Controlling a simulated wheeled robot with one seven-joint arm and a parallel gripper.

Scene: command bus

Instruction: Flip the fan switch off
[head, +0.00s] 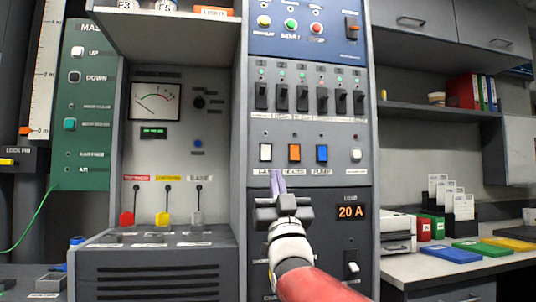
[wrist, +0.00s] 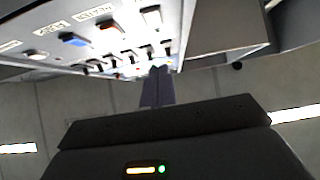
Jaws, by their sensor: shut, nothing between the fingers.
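The grey switch panel (head: 310,135) stands ahead of me, with a row of black toggle switches (head: 302,99) and small lamps above them. Their labels are too small to read, so I cannot tell which switch is the fan's. Below are a white rocker (head: 265,152), an orange rocker (head: 294,153) and a blue rocker (head: 322,153). My gripper (head: 277,178) is shut and empty, its tips just below the white and orange rockers. In the wrist view my closed fingers (wrist: 157,88) point up toward the panel; contact cannot be told.
A small white button (head: 356,155) sits right of the rockers. A 20 A display (head: 351,212) and a white-tipped toggle (head: 352,268) are lower right. A grey console (head: 150,272) juts out at left, below a shelf (head: 168,38). A desk (head: 465,262) stands right.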

